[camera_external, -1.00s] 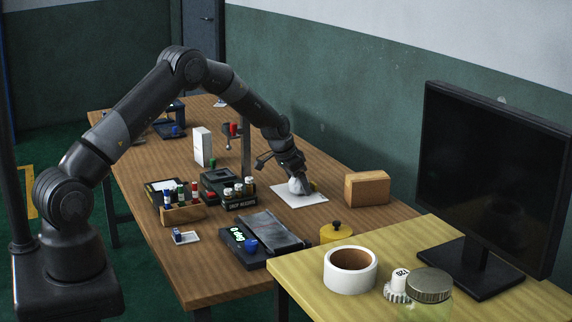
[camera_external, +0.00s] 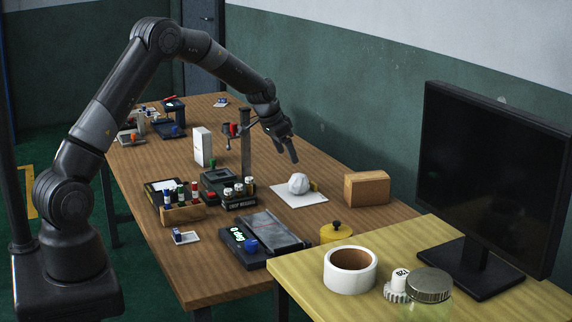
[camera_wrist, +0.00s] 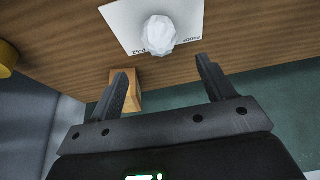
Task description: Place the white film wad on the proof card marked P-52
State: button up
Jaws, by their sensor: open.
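The white film wad (camera_external: 299,183) rests on a white proof card (camera_external: 287,199) on the wooden table. In the wrist view the wad (camera_wrist: 159,33) sits near the middle of the card (camera_wrist: 121,22), whose printed edge reads P-52. My gripper (camera_external: 285,157) is above and behind the card, clear of the wad. In the wrist view my gripper's two fingers (camera_wrist: 164,78) are apart with nothing between them.
A wooden block (camera_external: 367,188) stands right of the card, by the green wall. A rack of small bottles (camera_external: 239,197) and a black device with a green display (camera_external: 238,240) stand left and in front. A thin dark post (camera_external: 246,150) rises left of my gripper.

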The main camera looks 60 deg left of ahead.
jog(key=s+d+r, duration=1.6)
jog(key=s+r, duration=0.1)
jog(key=r, duration=0.3)
jog(key=s+d, duration=0.4)
jog(key=s, duration=0.9)
jog(key=s+d+t, duration=0.1)
jog(key=s+d, duration=0.3)
jog(key=s, duration=0.9)
jog(key=shift+s+r, duration=0.2)
jog(key=shift+s, duration=0.05)
